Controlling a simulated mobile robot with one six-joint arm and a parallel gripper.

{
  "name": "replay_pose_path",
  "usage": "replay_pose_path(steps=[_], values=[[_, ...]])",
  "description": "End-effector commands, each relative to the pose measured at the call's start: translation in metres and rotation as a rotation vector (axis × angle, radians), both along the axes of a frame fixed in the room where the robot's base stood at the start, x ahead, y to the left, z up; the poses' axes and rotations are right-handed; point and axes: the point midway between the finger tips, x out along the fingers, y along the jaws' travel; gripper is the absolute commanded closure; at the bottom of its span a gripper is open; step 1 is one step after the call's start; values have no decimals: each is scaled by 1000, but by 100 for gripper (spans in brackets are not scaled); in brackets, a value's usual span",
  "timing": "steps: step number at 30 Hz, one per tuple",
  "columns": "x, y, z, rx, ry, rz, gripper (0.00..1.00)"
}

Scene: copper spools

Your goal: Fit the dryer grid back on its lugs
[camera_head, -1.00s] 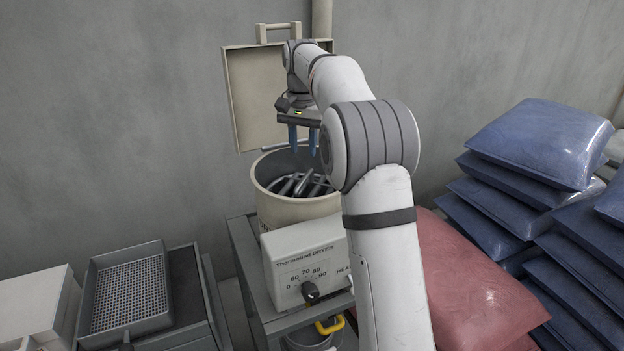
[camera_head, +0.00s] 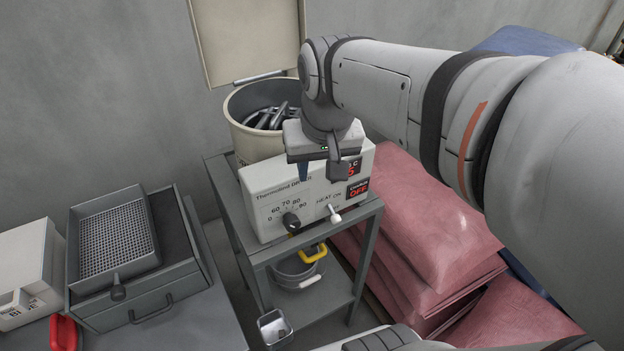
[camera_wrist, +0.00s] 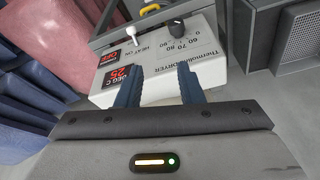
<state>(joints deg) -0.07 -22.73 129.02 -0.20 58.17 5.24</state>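The dryer is a cream drum (camera_head: 250,142) with its square lid (camera_head: 245,40) standing open behind it. Inside the drum are dark metal bars (camera_head: 265,117), which look like a grid; whether they rest on lugs I cannot tell, as my arm and the rim hide part of the inside. The cream control box (camera_head: 262,200) stands in front of the drum, and it also shows in the wrist view (camera_wrist: 155,88). My gripper (camera_head: 320,172) is over this box, pointing down. In the wrist view its two blue fingers (camera_wrist: 157,78) are apart with nothing between them.
A grey tray with a mesh floor (camera_head: 112,240) sits on a drawer unit (camera_head: 150,300) at left. A bucket with a yellow handle (camera_head: 298,270) is on the stand's (camera_head: 290,242) lower shelf. Pink sacks (camera_head: 420,220) are stacked at right. A red object (camera_head: 63,333) lies front left.

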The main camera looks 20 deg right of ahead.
Motion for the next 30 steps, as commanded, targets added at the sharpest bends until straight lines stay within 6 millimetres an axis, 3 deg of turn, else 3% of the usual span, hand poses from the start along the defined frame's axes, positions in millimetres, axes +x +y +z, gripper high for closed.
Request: replay_pose_path(steps=[1,3,9,19,27,30], values=[[-20,0,-11,-7,-16,23,66],[-38,0,-24,-16,-31,53,66],[-65,2,-46,-29,-54,98,66],[-67,2,-50,-30,-54,101,66],[-64,0,-86,-27,-32,93,66],[-64,0,-84,-26,-30,92,66]])
